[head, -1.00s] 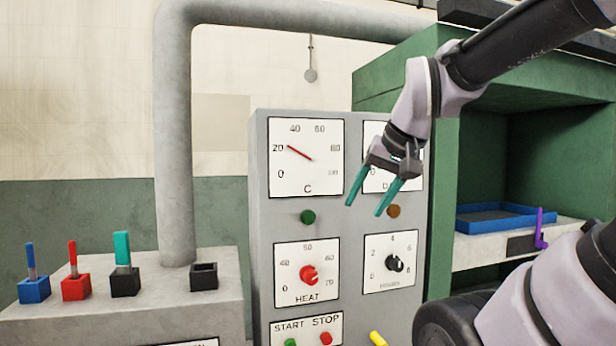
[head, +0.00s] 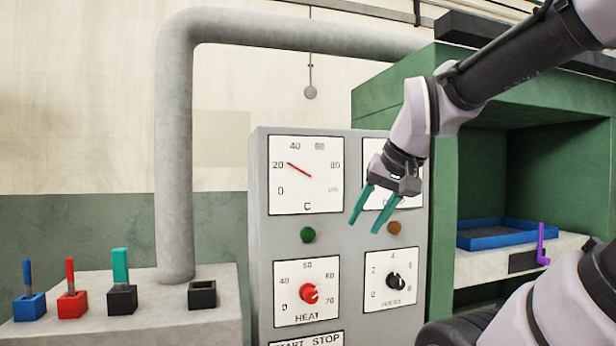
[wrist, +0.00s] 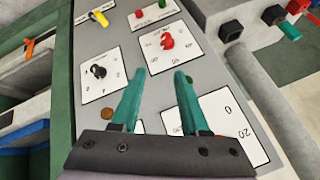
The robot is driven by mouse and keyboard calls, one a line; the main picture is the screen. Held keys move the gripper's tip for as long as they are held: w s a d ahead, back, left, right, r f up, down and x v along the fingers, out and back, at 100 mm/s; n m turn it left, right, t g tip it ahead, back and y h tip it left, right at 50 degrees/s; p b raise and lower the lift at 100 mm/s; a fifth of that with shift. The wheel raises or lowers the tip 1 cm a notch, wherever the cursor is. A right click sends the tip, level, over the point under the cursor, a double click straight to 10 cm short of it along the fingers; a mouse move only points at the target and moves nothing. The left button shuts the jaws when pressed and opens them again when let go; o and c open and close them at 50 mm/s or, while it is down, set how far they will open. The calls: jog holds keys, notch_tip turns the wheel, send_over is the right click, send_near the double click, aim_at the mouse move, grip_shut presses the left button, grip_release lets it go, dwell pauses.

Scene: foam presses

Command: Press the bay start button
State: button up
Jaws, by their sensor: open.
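The START/STOP plate (head: 306,340) is at the bottom edge of the head view, with its buttons cut off below. In the wrist view the green start button (wrist: 162,3) is at the top edge, beside the red stop button (wrist: 139,13). The grey control panel (head: 350,235) carries them, below the red HEAT knob (head: 309,293). My gripper (head: 365,226) is open and empty in front of the panel's upper right part, higher than the buttons. Its teal fingers also show in the wrist view (wrist: 160,73), pointing toward the knobs, apart from the button.
A black knob (head: 395,281) sits right of HEAT. A yellow lever (wrist: 98,18) sticks out near the stop button. Several coloured levers (head: 121,290) stand on a grey console at left.

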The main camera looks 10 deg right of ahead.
grip_shut()
dwell(1.5)
